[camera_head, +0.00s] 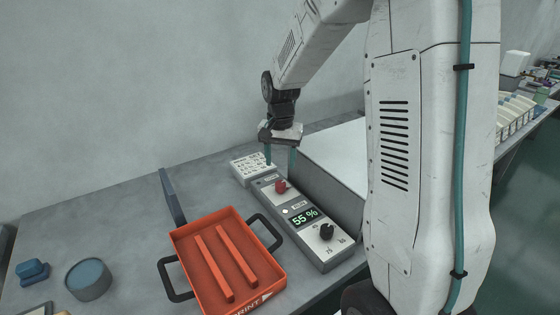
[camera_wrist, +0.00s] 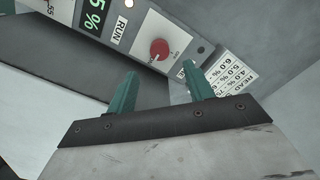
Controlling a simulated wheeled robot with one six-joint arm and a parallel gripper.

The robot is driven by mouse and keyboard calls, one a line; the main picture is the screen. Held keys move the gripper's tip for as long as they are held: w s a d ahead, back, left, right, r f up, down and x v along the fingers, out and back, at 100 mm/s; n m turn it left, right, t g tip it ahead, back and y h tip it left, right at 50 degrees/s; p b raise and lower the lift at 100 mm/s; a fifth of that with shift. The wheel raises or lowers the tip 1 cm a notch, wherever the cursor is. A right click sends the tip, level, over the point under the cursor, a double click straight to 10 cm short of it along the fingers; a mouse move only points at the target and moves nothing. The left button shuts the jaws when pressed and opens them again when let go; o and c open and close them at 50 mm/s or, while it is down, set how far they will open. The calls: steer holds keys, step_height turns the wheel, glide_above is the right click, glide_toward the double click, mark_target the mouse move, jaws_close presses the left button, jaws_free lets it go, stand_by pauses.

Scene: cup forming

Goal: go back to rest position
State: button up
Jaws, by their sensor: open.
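My gripper (camera_head: 280,157) is above the far end of the control panel (camera_head: 317,248), close to its red knob (camera_head: 281,186). In the wrist view the two green fingers (camera_wrist: 157,92) are apart with nothing between them. The red knob (camera_wrist: 159,49) lies beyond the fingertips, apart from them as far as I can tell. The panel's display (camera_head: 305,217) reads 55 %, and a black knob (camera_head: 327,231) sits near its front end.
An orange tray (camera_head: 183,243) with two raised bars and black handles stands left of the panel. A white chart block (camera_head: 250,168) is behind the panel. A large pale-topped box (camera_head: 345,150) is to the right. A round blue-topped container (camera_head: 89,279) stands at the left.

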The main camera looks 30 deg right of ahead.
stand_by(0.3)
steer(key=s+a+r+n, duration=0.3)
steer(key=s+a+r, duration=0.1)
steer(key=s, duration=0.5)
steer(key=s+a+r+n+t, duration=0.1)
steer(key=s+a+r+n, duration=0.2)
steer(key=s, duration=0.7)
steer(key=s+a+r+n, duration=0.3)
steer(key=s+a+r, duration=0.1)
steer(key=s, duration=0.5)
steer(key=shift+s+a+r, duration=0.3)
steer(key=shift+s+r, duration=0.05)
steer(key=shift+r, duration=0.45)
